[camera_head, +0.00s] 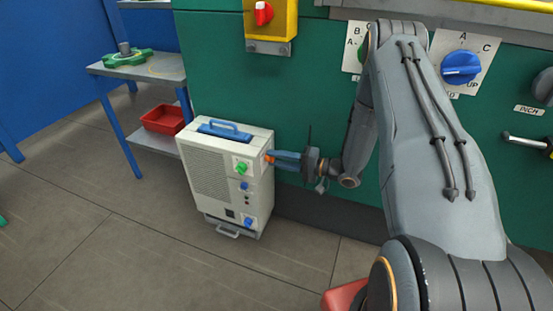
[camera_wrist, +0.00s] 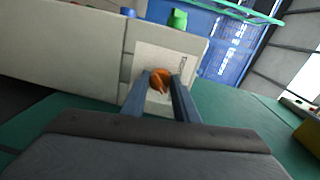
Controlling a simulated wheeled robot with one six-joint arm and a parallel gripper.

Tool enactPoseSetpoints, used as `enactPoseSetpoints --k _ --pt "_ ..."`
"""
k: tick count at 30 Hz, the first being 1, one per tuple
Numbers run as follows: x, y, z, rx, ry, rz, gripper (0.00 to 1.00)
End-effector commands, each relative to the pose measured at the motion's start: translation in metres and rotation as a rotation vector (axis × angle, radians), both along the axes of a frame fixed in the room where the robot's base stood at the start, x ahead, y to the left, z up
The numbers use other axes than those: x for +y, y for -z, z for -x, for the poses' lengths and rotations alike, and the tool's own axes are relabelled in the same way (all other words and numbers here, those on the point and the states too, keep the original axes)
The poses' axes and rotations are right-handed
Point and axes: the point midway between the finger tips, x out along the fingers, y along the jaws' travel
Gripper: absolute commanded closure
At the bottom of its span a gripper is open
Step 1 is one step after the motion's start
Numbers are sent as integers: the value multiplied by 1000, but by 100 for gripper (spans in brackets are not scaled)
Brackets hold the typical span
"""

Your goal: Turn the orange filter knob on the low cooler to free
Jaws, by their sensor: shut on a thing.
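The low cooler (camera_head: 210,170) is a cream box standing on the floor against the green wall. The orange filter knob (camera_wrist: 160,79) is on a pale plate (camera_wrist: 150,60) on the cooler's side; a bit of orange also shows in the head view (camera_head: 269,158). My gripper (camera_wrist: 161,84) is shut on the knob, one blue-grey finger on each side. In the head view my gripper (camera_head: 273,157) reaches the cooler's right side from the right. The plate's markings are too small to read, so I cannot tell the knob's setting.
The cooler's front carries a green knob (camera_head: 241,167) and blue knobs (camera_head: 248,222); a blue handle (camera_head: 224,130) is on top. A small table (camera_head: 165,70) with a red bin (camera_head: 163,119) stands at left. The green wall (camera_head: 320,100) is close behind my arm. The front floor is clear.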

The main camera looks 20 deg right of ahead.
Motion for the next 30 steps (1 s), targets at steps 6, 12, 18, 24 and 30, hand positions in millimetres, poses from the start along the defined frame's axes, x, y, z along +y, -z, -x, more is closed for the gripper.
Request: enactPoseSetpoints --k 6,12,18,24,30 --pt "-1 1 0 3 2 -1 95" --pt "-1 1 0 2 2 0 61" --pt "0 0 0 2 0 0 54" --pt "-3 0 2 1 1 -1 54" --pt "-26 -2 18 2 3 0 54"
